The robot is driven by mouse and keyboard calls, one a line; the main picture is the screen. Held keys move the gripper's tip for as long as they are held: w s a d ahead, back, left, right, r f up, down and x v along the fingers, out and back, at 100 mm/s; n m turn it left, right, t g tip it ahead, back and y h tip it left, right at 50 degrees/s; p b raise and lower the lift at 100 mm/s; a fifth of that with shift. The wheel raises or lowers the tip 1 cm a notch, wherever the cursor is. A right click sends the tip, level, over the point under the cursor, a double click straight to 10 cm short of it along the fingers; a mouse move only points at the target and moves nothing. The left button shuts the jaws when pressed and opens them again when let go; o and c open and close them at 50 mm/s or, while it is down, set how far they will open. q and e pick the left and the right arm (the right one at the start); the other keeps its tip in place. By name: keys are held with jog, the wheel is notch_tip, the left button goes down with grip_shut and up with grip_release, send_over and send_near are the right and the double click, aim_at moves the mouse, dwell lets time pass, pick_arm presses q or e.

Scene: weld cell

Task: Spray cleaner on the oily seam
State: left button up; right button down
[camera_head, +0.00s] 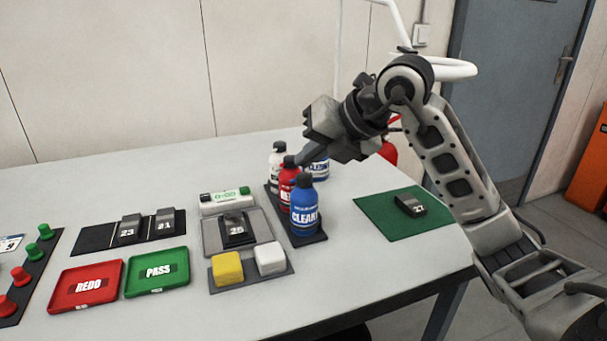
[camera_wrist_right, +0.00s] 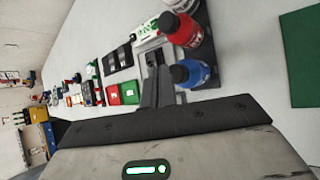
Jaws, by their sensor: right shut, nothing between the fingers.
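A blue bottle (camera_head: 304,210) with a "CLEAN" label stands upright at the front of a dark bottle tray (camera_head: 312,238). A red bottle (camera_head: 287,184) and a white bottle (camera_head: 276,162) stand behind it. In the right wrist view, the blue bottle (camera_wrist_right: 193,74) is beside the fingers (camera_wrist_right: 160,88). A dark part marked 32 (camera_head: 236,228) lies on a grey plate (camera_head: 263,222). I cannot make out an oily seam. My left gripper is out of view.
Yellow (camera_head: 227,268) and white (camera_head: 270,258) blocks sit in front of the plate. Red REDO (camera_head: 88,286) and green PASS (camera_head: 157,271) trays lie left. Parts 23 (camera_head: 128,228) and 21 (camera_head: 165,222) are behind them. A green mat (camera_head: 375,218) holds part 27 (camera_head: 410,206).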

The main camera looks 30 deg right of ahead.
aim_at(310, 178)
jog(key=shift+f, duration=0.1)
dwell(0.4)
jog(key=shift+f+b, duration=0.4)
jog(key=shift+b, duration=0.05)
jog(key=shift+f+b, duration=0.3)
dwell(0.3)
jog(key=shift+r, duration=0.15)
jog(key=shift+r+p, duration=0.6)
jog(key=shift+p, duration=0.05)
notch_tip(310, 178, up, 6)
jog(key=p, duration=0.5)
